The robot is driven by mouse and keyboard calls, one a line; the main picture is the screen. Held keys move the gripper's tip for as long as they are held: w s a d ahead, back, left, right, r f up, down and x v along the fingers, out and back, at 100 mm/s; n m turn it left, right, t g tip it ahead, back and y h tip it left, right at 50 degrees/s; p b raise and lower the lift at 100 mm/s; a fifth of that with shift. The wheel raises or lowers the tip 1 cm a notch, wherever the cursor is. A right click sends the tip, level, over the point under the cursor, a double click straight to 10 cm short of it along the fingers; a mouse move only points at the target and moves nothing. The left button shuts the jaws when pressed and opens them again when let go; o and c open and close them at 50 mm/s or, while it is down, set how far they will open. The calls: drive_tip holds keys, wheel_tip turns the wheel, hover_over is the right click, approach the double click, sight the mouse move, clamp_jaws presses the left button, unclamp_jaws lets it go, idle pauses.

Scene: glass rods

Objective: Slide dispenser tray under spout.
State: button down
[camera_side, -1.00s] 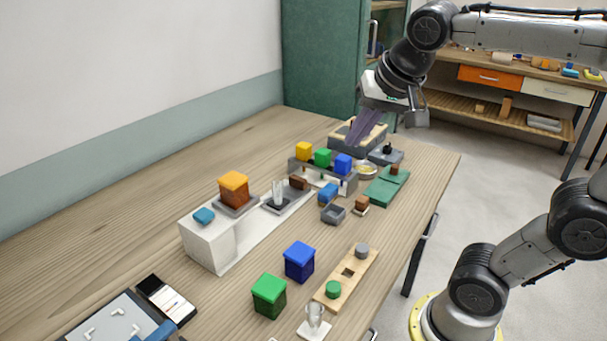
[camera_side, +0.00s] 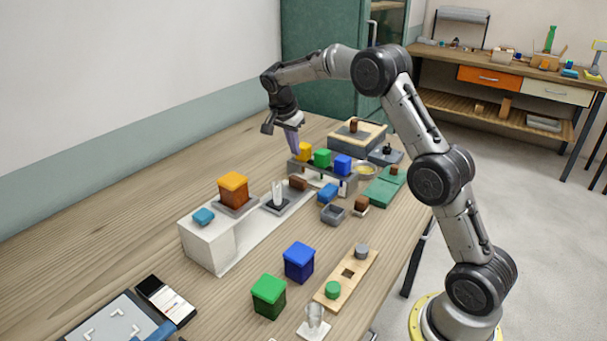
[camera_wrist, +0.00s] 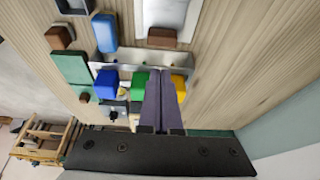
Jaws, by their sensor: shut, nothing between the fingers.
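A grey tray (camera_side: 270,209) holds a clear glass and lies on a pale strip in front of a white block-shaped unit (camera_side: 208,243). A brown block (camera_side: 298,183) sits at the tray's far end; it also shows in the wrist view (camera_wrist: 162,36). I cannot tell which part is the spout. My gripper (camera_side: 296,152) is shut and empty, its purple fingers pointing down by the yellow block (camera_side: 304,151) on a grey rack (camera_side: 322,174). In the wrist view, the fingers (camera_wrist: 160,73) appear between the green block (camera_wrist: 139,81) and the yellow block (camera_wrist: 178,88), hiding part of the rack.
The rack also carries a blue block (camera_side: 343,165). A blue piece (camera_side: 328,193) and a small open grey box (camera_side: 333,214) lie in front of it. An orange block (camera_side: 233,189) and teal block (camera_side: 204,216) top the white unit. Bare table lies left of the rack.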

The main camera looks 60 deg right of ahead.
sight(291, 196)
drive_tip(key=x, duration=1.1)
drive_tip(key=shift+s+f, duration=0.25)
drive_tip(key=shift+s, duration=0.15)
drive_tip(key=a, duration=0.8)
drive_tip(key=shift+d, duration=0.1)
